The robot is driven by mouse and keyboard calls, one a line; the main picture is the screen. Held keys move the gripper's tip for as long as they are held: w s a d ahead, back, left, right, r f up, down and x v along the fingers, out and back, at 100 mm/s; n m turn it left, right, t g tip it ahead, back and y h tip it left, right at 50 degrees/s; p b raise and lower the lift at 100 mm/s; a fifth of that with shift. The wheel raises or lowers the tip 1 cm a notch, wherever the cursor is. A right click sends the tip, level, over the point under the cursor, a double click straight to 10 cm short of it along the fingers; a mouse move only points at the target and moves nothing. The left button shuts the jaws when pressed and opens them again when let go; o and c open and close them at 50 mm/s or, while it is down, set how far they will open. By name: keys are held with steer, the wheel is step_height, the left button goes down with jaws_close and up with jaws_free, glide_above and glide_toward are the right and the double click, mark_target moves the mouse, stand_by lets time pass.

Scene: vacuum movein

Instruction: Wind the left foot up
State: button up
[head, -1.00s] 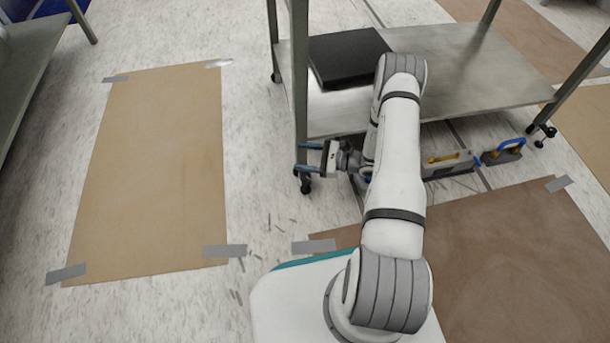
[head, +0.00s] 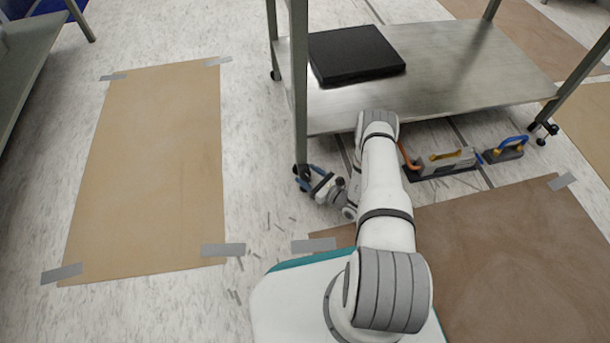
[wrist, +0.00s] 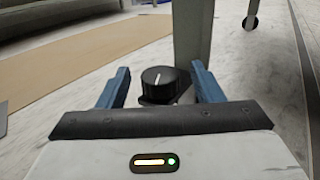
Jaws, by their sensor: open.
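The left foot (wrist: 160,82) shows in the wrist view as a black round knob with a white line on top, close to a grey table leg (wrist: 193,35). My gripper (wrist: 160,80) is open, with one blue finger on each side of the knob. I cannot tell whether either finger touches it. In the head view my gripper (head: 309,178) is low by the floor at the bottom of the near left table leg (head: 299,100), and it partly hides the foot there.
The steel table's lower shelf (head: 450,75) bears a black flat box (head: 355,53). A brown sheet (head: 150,170) is taped to the floor at left.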

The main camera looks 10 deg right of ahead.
steer(key=shift+x, duration=0.85)
steer(key=shift+c, duration=0.4)
steer(key=c, duration=0.9)
steer(key=shift+n+g+y, duration=0.3)
steer(key=shift+y, duration=0.1)
steer(key=n+g+y, duration=0.5)
steer(key=g, duration=0.1)
steer(key=shift+g, duration=0.4)
steer(key=n+g+y, duration=0.1)
steer(key=n+g, duration=0.3)
steer(key=g, duration=0.1)
steer(key=shift+n+g, duration=1.5)
steer(key=shift+g, duration=1.4)
